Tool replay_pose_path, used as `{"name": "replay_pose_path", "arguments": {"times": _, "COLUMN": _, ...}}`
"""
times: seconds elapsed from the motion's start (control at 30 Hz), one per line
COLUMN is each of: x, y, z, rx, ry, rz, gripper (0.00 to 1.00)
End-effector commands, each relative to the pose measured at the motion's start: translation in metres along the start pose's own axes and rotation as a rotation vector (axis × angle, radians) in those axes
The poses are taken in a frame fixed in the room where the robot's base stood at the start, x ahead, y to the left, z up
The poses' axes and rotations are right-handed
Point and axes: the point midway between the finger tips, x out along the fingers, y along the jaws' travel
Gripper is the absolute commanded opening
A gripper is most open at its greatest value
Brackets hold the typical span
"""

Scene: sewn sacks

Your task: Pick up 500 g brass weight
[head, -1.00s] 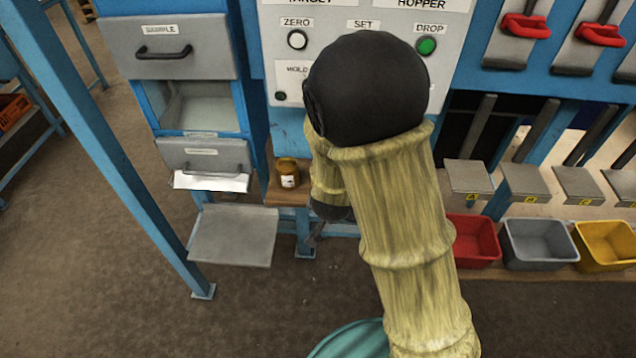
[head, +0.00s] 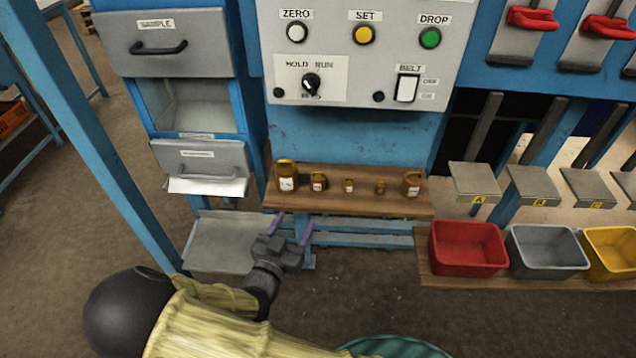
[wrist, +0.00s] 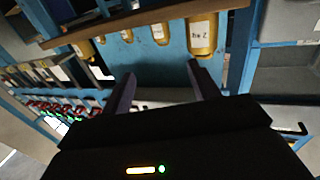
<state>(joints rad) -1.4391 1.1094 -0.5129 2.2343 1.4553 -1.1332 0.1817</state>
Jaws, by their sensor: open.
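Several brass weights stand in a row on a wooden shelf (head: 340,203) in the head view. The largest brass weight (head: 286,180), with a white label, is at the left end; it also shows in the wrist view (wrist: 202,36). To its right stand a mid-sized weight (head: 318,182), two smaller ones (head: 349,186) and a larger one (head: 411,184) at the right end. Labels are too small to tell which is 500 g. My gripper (head: 291,228) is open and empty, in front of and below the shelf's left end, apart from the weights. The wrist view shows its two fingers (wrist: 161,84) spread.
A control panel (head: 360,50) hangs above the shelf. A sample cabinet (head: 180,42) and a grey tray (head: 222,245) are left. A blue post (head: 100,150) stands at far left. Red (head: 468,250), grey (head: 546,252) and yellow (head: 610,250) bins are right.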

Motion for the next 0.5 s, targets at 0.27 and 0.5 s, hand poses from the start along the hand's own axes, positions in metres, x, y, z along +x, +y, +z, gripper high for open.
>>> {"name": "replay_pose_path", "arguments": {"times": 0.27, "x": 0.010, "y": 0.000, "z": 0.000, "rx": 0.000, "ry": -0.003, "rz": 0.002, "gripper": 0.60}}
{"name": "replay_pose_path", "arguments": {"times": 0.5, "x": 0.050, "y": 0.001, "z": -0.001, "rx": -0.002, "ry": -0.003, "rz": 0.002, "gripper": 0.60}}
